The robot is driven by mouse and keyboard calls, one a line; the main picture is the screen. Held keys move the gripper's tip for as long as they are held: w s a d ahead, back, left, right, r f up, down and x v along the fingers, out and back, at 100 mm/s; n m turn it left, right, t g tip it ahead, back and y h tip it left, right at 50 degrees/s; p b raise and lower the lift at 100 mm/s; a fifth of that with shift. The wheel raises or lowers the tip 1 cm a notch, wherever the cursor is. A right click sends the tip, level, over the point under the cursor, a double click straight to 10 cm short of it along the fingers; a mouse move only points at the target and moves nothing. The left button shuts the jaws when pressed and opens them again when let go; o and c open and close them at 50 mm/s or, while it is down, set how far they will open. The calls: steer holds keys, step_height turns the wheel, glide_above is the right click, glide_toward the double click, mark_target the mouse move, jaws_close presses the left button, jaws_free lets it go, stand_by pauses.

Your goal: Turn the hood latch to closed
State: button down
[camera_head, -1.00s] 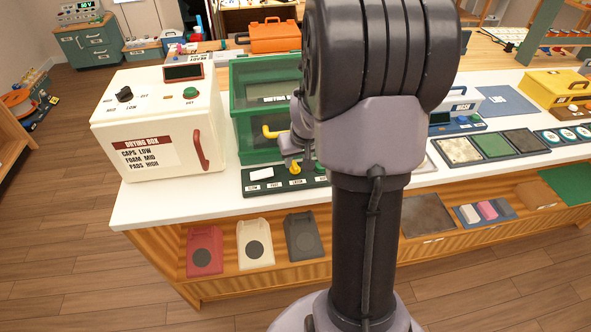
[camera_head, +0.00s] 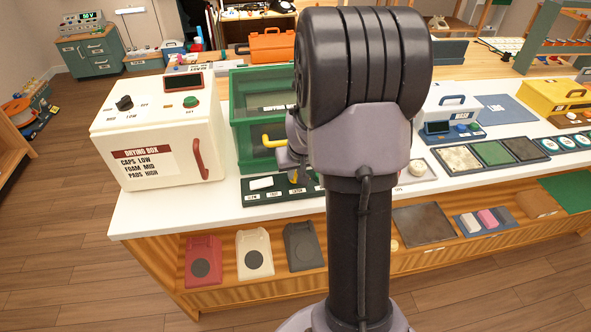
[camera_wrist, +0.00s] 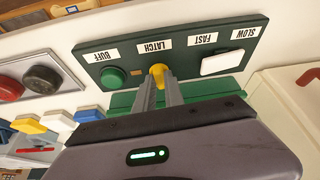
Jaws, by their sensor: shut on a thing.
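The yellow latch knob (camera_wrist: 157,69) is on a dark green panel (camera_wrist: 226,48) under the LATCH label in the wrist view. My gripper (camera_wrist: 160,80) is shut on the knob, with a grey finger on either side. In the head view a little of the yellow knob (camera_head: 294,179) shows below the gripper, and my arm hides the panel's right part.
On the panel sit a green BUFF button (camera_wrist: 113,77) and a white rocker switch (camera_wrist: 221,62) by the FAST and SLOW labels. The white drying box (camera_head: 130,158) stands to the left. A tray of pads (camera_head: 493,147) lies to the right on the white counter.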

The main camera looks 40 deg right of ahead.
steer(key=shift+r+m+p, duration=0.2)
steer(key=shift+m+p, duration=0.2)
steer(key=shift+p, duration=0.4)
steer(key=shift+f, duration=0.2)
steer(key=c, duration=1.4)
jaws_free()
steer(key=shift+c, duration=0.2)
steer(key=shift+r, duration=0.1)
steer(key=p+v, duration=0.6)
steer(key=v, duration=1.1)
steer(key=shift+a, duration=0.4)
steer(key=shift+w+r, duration=0.1)
